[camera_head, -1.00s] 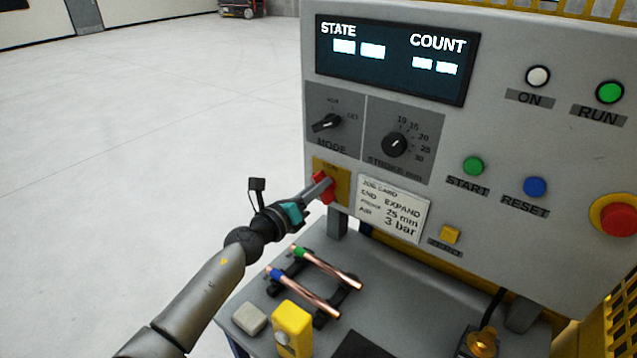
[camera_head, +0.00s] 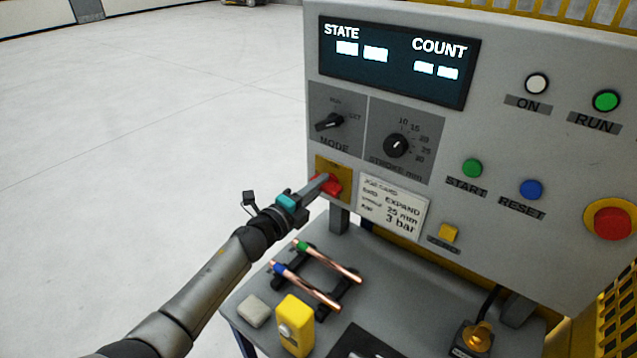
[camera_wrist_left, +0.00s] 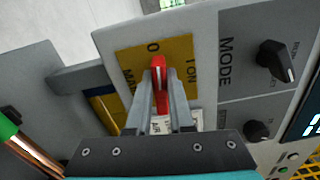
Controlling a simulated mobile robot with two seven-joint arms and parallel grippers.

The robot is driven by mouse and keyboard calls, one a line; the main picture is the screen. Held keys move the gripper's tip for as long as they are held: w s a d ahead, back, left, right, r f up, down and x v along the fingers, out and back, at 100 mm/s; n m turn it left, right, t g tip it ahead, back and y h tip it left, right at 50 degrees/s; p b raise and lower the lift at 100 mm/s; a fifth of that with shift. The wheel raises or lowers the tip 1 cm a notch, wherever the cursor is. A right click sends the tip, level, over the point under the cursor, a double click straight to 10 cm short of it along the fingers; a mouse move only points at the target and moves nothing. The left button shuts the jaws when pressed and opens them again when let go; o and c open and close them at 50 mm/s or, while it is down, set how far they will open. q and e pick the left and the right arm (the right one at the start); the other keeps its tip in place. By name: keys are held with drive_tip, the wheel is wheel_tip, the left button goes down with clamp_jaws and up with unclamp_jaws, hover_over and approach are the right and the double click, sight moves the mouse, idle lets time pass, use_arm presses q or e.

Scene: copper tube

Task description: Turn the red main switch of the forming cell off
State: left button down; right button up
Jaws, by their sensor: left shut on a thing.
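The red main switch (camera_head: 331,184) sits on a yellow plate (camera_head: 345,168) at the lower left of the grey panel, below the MODE knob. My left gripper (camera_head: 322,184) is at the switch, its fingers shut on the red handle. In the left wrist view the red handle (camera_wrist_left: 159,75) stands between the two fingers (camera_wrist_left: 160,100), on the yellow plate marked 0 and I ON. In that view its tip points near the 0 mark. My right gripper is not in view.
The job card (camera_head: 393,207) is just right of the switch. The MODE knob (camera_head: 329,122) is above it. Two copper tubes (camera_head: 310,290) lie on a rack on the table below, near a yellow box (camera_head: 296,325) and a grey block (camera_head: 254,311). Open floor lies left.

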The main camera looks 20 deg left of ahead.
use_arm(q)
drive_tip(key=shift+n, duration=0.6)
drive_tip(key=shift+f, duration=0.1)
drive_tip(key=c, duration=0.8)
unclamp_jaws()
drive_tip(key=v, duration=1.5)
drive_tip(key=shift+s, duration=0.15)
